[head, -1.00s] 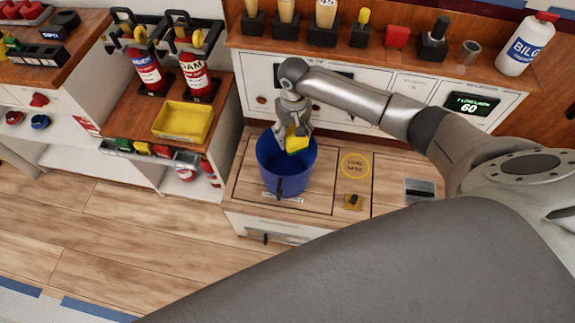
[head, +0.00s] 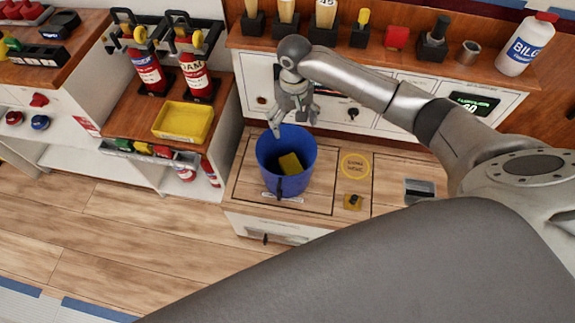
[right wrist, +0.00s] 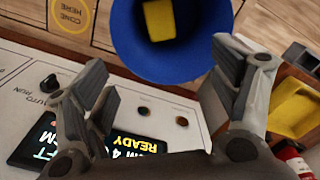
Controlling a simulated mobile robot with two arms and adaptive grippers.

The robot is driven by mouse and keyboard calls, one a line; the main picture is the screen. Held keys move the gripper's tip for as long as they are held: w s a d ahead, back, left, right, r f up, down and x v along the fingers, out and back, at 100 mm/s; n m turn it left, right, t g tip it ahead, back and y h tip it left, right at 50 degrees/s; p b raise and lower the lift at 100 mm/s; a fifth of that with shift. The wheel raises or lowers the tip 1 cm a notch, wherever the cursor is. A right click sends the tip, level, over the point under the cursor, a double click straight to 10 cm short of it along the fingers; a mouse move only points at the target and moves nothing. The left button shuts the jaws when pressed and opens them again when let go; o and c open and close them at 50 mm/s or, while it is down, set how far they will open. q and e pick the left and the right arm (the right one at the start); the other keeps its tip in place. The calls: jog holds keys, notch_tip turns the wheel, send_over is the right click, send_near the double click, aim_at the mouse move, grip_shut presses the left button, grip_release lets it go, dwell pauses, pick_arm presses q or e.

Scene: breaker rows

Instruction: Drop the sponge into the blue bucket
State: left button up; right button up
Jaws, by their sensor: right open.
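The yellow sponge (head: 290,163) lies inside the blue bucket (head: 283,184), which stands upright on the wooden bench top. In the right wrist view the sponge (right wrist: 160,18) shows inside the bucket (right wrist: 185,62) at the top of the picture. My right gripper (head: 294,129) is open and empty, above the bucket's back rim and apart from the sponge. Its two spread fingers show in the right wrist view (right wrist: 165,95). My left gripper is not in view.
A yellow tray (head: 183,121) and fire extinguishers (head: 150,70) stand on the counter at the left. A white bottle (head: 526,45) and several tools line the shelf above the white panel (head: 258,80). A yellow circle (head: 355,165) marks the bench right of the bucket.

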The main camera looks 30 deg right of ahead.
notch_tip(320, 180, up, 6)
jog(key=shift+r, duration=0.2)
dwell(0.4)
